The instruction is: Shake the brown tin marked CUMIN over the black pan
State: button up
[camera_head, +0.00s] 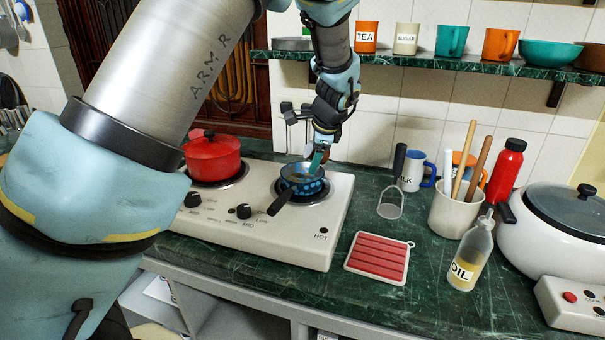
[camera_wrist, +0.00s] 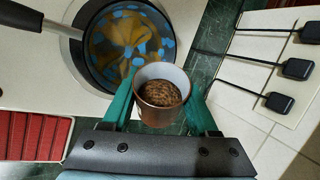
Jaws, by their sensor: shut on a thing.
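My gripper (camera_head: 318,160) is shut on a small brown tin (camera_wrist: 158,114), held between the green fingers in the wrist view. The tin has a pale inside and an open top, with brown grainy stuff in it. No CUMIN marking shows from these sides. The pan (camera_head: 302,184), dark with blue patches and a black handle, sits on the right burner of the white stove. In the wrist view the pan (camera_wrist: 125,45) shows blue and yellow-brown patches inside, and the tin overlaps its rim in the picture. In the head view my gripper is just above the pan's back right side.
A red pot (camera_head: 212,160) stands on the left burner. A shelf (camera_head: 440,65) with mugs runs above.

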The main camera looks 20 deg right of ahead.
jog(key=shift+f+h+b, duration=0.2)
jog(key=shift+h+b, duration=0.1)
jog(key=shift+b, duration=0.2)
dwell(0.4)
jog(key=shift+r+n+g+h+b, duration=0.3)
jog(key=shift+r+h+b, duration=0.15)
jog(key=shift+r+h, duration=0.45)
dwell(1.6)
jog(key=shift+r+h+b, duration=0.3)
jog(key=shift+h+b, duration=0.15)
jog(key=shift+h, duration=0.05)
dwell(1.9)
